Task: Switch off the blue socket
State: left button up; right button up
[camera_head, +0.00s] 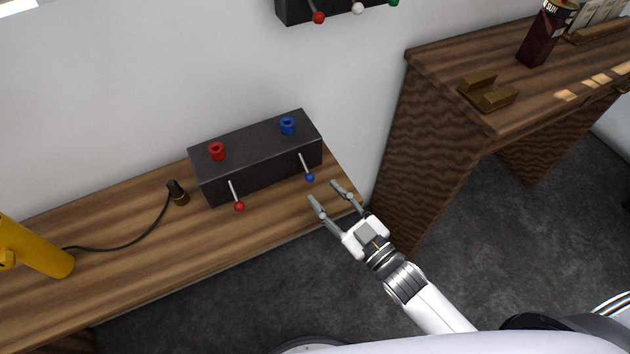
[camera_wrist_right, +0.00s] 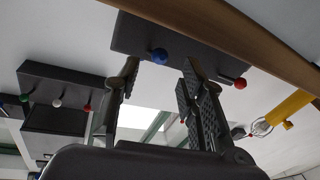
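A dark socket box (camera_head: 258,166) stands on the wooden bench against the wall. On its top are a red socket (camera_head: 217,151) at left and a blue socket (camera_head: 288,126) at right. A lever with a red ball (camera_head: 239,206) and a lever with a blue ball (camera_head: 310,177) stick out from its front. My right gripper (camera_head: 324,190) is open and empty, just in front of and right of the blue ball, apart from it. In the right wrist view, the blue ball (camera_wrist_right: 159,56) shows between the open fingers, beyond them. My left gripper is not in view.
A black plug (camera_head: 178,192) on a cable lies left of the box, beside a yellow object (camera_head: 34,248). A second box (camera_head: 318,17) with colored balls hangs on the wall above. A wooden desk (camera_head: 440,68) stands to the right of the bench.

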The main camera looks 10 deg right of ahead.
jog(key=v, duration=0.5)
jog(key=shift+s+d, duration=0.1)
jog(key=shift+s, duration=0.15)
jog(key=s+d+f+m+g+h, duration=0.1)
jog(key=s+d+f+g+h, duration=0.15)
jog(key=f, duration=0.85)
jog(key=s+d+f+m+g+h, duration=0.2)
jog(key=d+f, duration=0.2)
jog(key=f, duration=0.6)
jog(key=s+d+f+m+g+h, duration=0.1)
jog(key=s+d+f+g+h, duration=0.15)
jog(key=f, duration=0.85)
jog(key=s+d+f+m+g+h, duration=0.1)
jog(key=s+f+g, duration=0.3)
jog(key=s+f, duration=0.4)
jog(key=s+d+f+g+h, duration=0.1)
jog(key=s+f+g, duration=0.3)
jog(key=s+f, duration=0.4)
jog(key=s, duration=0.7)
jog(key=shift+s+d+m, duration=0.4)
